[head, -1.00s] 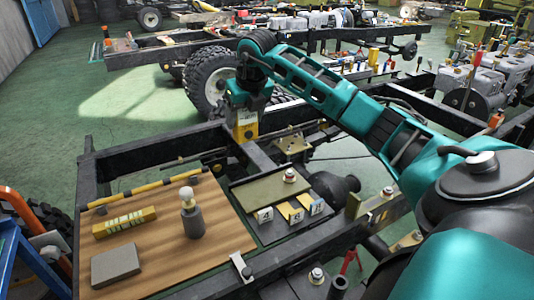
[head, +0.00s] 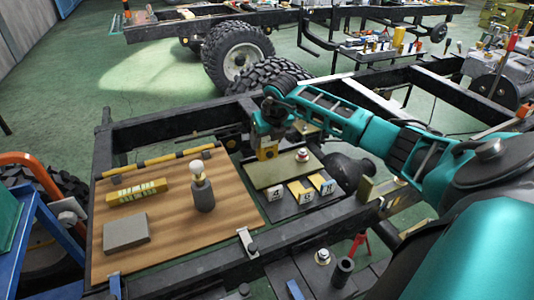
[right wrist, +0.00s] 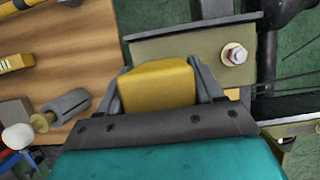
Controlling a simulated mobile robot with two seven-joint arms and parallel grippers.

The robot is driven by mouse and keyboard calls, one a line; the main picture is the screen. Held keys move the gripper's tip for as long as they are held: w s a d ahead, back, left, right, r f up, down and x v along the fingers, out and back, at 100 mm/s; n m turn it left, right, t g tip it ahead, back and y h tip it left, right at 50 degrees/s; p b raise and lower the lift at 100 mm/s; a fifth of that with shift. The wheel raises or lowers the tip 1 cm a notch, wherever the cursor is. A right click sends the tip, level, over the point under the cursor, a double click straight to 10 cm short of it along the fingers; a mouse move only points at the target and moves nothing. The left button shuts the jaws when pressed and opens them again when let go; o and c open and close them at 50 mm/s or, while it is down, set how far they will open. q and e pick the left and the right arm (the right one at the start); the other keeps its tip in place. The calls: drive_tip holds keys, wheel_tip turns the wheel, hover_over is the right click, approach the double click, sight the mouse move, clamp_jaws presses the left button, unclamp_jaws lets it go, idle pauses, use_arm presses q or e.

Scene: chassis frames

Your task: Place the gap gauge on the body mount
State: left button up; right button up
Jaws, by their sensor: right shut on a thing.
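My right gripper (head: 266,149) is shut on a yellow block that looks like the gap gauge (head: 267,153). In the right wrist view the gauge (right wrist: 157,86) sits between the two fingers (right wrist: 160,95). The plate (right wrist: 180,48) also shows just beyond the gauge in the wrist view. I cannot tell whether they touch. My left gripper is not in view.
Yellow blocks with number tags (head: 302,191) stand in front of the plate. A wooden board (head: 165,235) on the left holds a grey-handled tool (head: 203,193), a yellow bar (head: 137,192) and a grey block (head: 126,234). Black frame rails (head: 185,126) surround these.

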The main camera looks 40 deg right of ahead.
sight(267, 151)
drive_tip(key=shift+f, duration=2.55)
drive_tip(key=shift+f+b, duration=0.2)
drive_tip(key=shift+b, duration=0.15)
drive_tip(key=o, duration=1.2)
drive_tip(key=shift+c, duration=0.2)
drive_tip(key=shift+r, duration=0.5)
drive_tip(key=p+v, duration=0.1)
drive_tip(key=v, duration=1)
drive_tip(key=shift+s+r, duration=0.15)
drive_tip(key=shift+s, duration=0.1)
